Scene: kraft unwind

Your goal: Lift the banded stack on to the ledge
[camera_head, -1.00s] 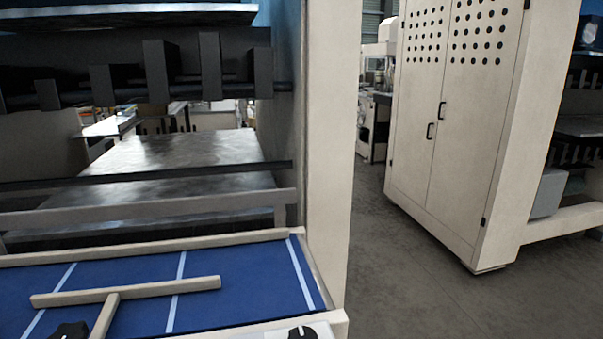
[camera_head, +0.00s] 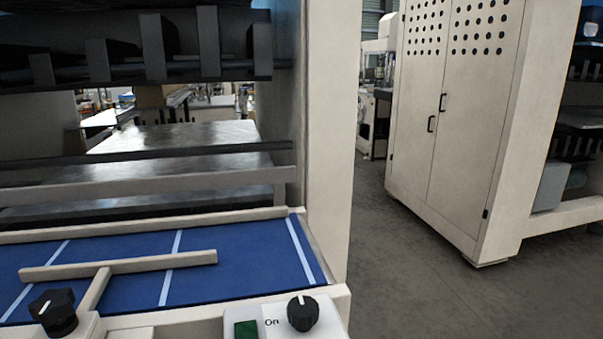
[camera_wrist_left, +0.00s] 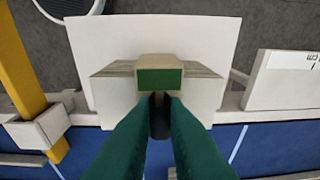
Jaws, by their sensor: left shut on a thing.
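In the left wrist view my left gripper (camera_wrist_left: 160,103) has its two green fingers close together, shut on the banded stack (camera_wrist_left: 205,99). The stack is pale, with layered edges at both sides and a tan band with a green front face across its middle. The fingers hide part of its near side. Beyond it is a flat white panel (camera_wrist_left: 205,34); I cannot tell whether the stack touches it or whether this is the ledge. Neither gripper nor the stack shows in the head view.
A blue bed (camera_head: 235,255) with white lines and a cream T-shaped bar (camera_head: 150,263) lies in front. Black knobs (camera_head: 302,313) and a green button (camera_head: 246,330) sit at its near edge. A yellow post (camera_wrist_left: 28,70) stands left in the wrist view. A tall cabinet (camera_head: 455,130) stands right, beyond clear floor.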

